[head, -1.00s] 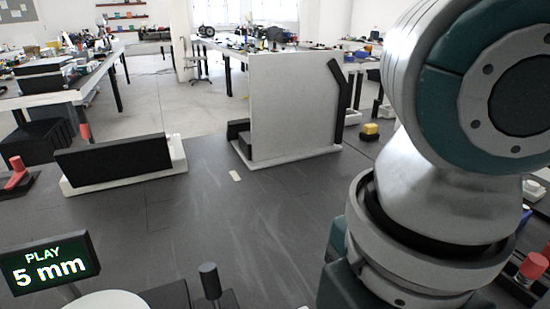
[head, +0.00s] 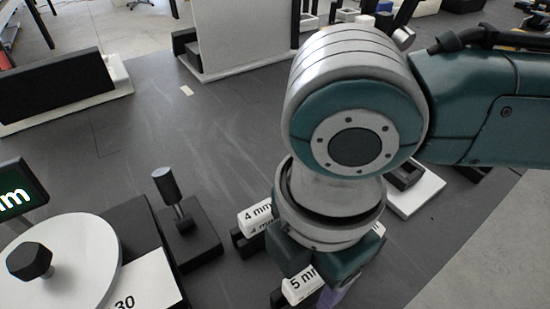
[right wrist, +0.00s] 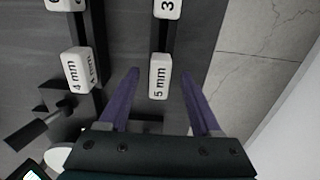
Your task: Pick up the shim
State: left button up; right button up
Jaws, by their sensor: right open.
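A white shim marked 5 mm (head: 301,285) sits on a dark holder below my right arm. In the right wrist view this 5 mm shim (right wrist: 160,77) lies between the two purple fingers of my right gripper (right wrist: 159,95), which is open with space on both sides of the shim. I cannot tell the height of the fingers above it. In the head view the right gripper is mostly hidden behind its wrist, with one purple finger showing. A shim marked 4 mm (head: 256,217) stands to the upper left; it also shows in the right wrist view (right wrist: 75,72). My left gripper is not in view.
A shim marked 3 (right wrist: 167,8) and another with an unclear label (right wrist: 65,4) lie farther up. A dark post on a block (head: 180,215), a white disc with a black knob (head: 75,265) and a cut-off display (head: 18,197) stand left.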

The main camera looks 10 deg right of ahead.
grip_shut()
dwell(0.4)
